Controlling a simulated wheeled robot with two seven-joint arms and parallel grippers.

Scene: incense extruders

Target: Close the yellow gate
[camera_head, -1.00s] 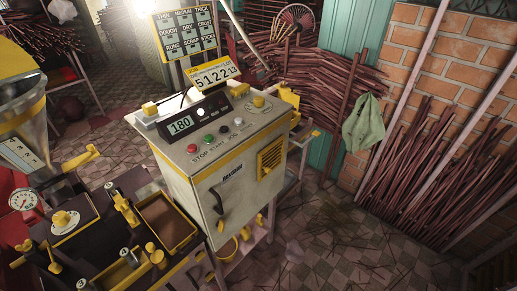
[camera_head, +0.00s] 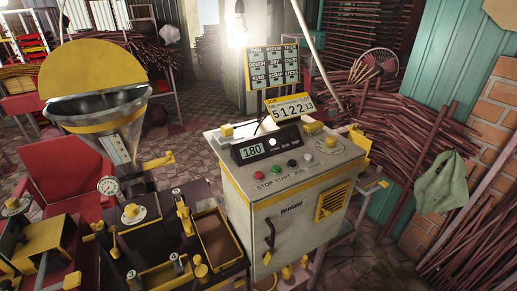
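No part stands out as the yellow gate for certain. A yellow lever-like part (camera_head: 158,162) sticks out to the right below the metal hopper (camera_head: 105,118). The hopper has a yellow band and a large yellow disc (camera_head: 92,68) above its mouth. More small yellow handles and knobs sit on the dark machine bed, one of them a yellow upright part (camera_head: 184,217) beside the brown-filled tray (camera_head: 217,237). Whether any of these is open or shut I cannot tell. Neither of my grippers is in view.
A grey control cabinet (camera_head: 285,195) with a 180 readout and coloured buttons stands right of the machine bed. A red chair-like frame (camera_head: 62,172) is at left. Bundles of sticks (camera_head: 400,140) and a green cloth (camera_head: 444,182) are at right. Tiled floor shows between.

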